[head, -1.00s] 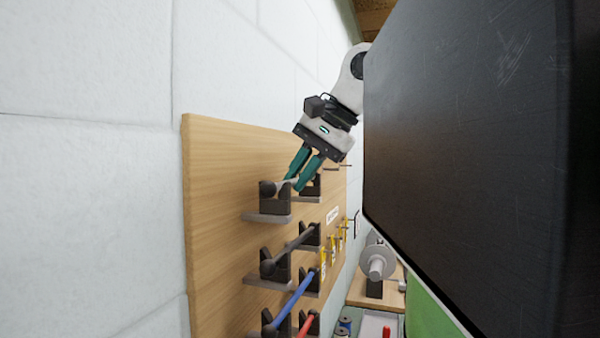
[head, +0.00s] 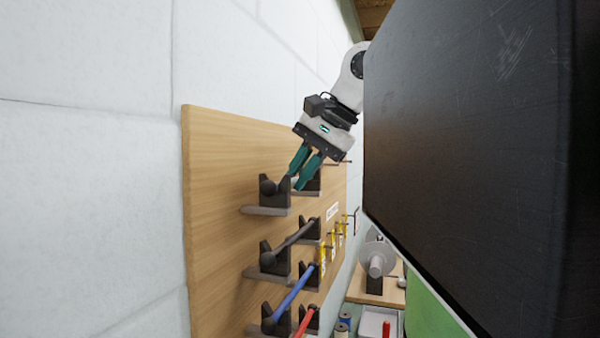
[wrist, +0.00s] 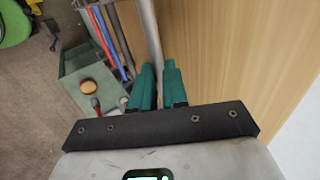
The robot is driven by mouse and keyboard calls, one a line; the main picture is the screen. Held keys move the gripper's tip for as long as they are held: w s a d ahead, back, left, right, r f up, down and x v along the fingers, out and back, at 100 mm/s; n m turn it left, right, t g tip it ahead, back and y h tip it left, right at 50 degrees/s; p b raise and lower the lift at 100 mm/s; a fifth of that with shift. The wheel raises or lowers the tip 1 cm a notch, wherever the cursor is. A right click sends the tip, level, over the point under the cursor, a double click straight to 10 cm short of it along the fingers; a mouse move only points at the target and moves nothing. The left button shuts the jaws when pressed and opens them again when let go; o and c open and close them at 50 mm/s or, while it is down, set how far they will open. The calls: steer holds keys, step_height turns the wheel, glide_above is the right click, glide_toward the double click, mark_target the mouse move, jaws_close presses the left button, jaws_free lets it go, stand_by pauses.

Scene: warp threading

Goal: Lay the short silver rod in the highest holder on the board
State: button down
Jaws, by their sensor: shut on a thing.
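The short silver rod (wrist: 150,30) shows in the wrist view as a grey bar running up from between my fingers. My gripper (head: 300,182) is shut on it, with teal fingers pointing down at the board's top holder. The highest holder (head: 276,200) is a pair of dark notched blocks on grey shelves. In the head view a dark round rod end (head: 268,187) sits at the near block's notch. The rod's middle is mostly hidden by the block and fingers; I cannot tell whether it touches both notches. The fingers also show in the wrist view (wrist: 158,85).
The wooden board (head: 215,190) stands against a white wall. Below, a dark rod (head: 290,240), a blue rod (head: 295,290) and a red rod (head: 304,322) lie in lower holders. Yellow-tagged hooks (head: 335,240) are to the right. A large dark panel fills the right side.

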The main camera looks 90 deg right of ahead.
steer(key=c, duration=1.1)
jaws_free()
steer(key=shift+s+r, duration=0.1)
steer(key=b+v, duration=0.1)
steer(key=v, duration=0.9)
steer(key=shift+s+r, duration=0.2)
